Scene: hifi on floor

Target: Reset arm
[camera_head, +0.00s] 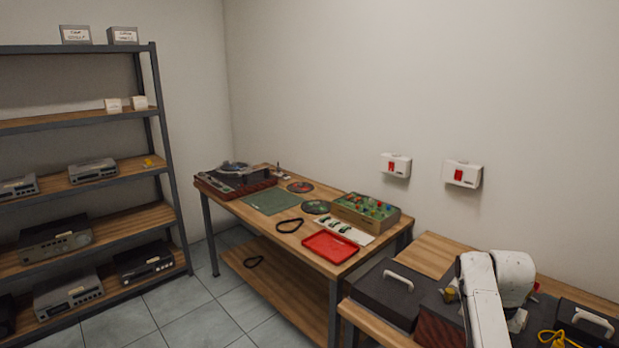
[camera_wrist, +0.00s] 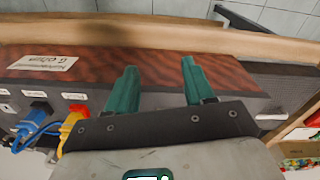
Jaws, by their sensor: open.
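My white arm (camera_head: 490,290) shows at the lower right of the head view, bent over the near table. My gripper (camera_wrist: 160,85) shows in the wrist view with its two green fingers spread apart and nothing between them. It is above or close to a device with a reddish wood-grain panel (camera_wrist: 150,70) and a dark side. I cannot tell whether the fingers touch it. The gripper itself is hidden in the head view.
Blue (camera_wrist: 38,112) and yellow plugs (camera_wrist: 72,122) with cables sit left of my gripper. A dark case (camera_head: 385,295) stands on the near table (camera_head: 425,255). A workbench (camera_head: 245,210) holds a turntable (camera_head: 235,178) and a red tray (camera_head: 330,247). A shelf (camera_head: 158,110) stands left; tiled floor (camera_head: 190,305) is clear.

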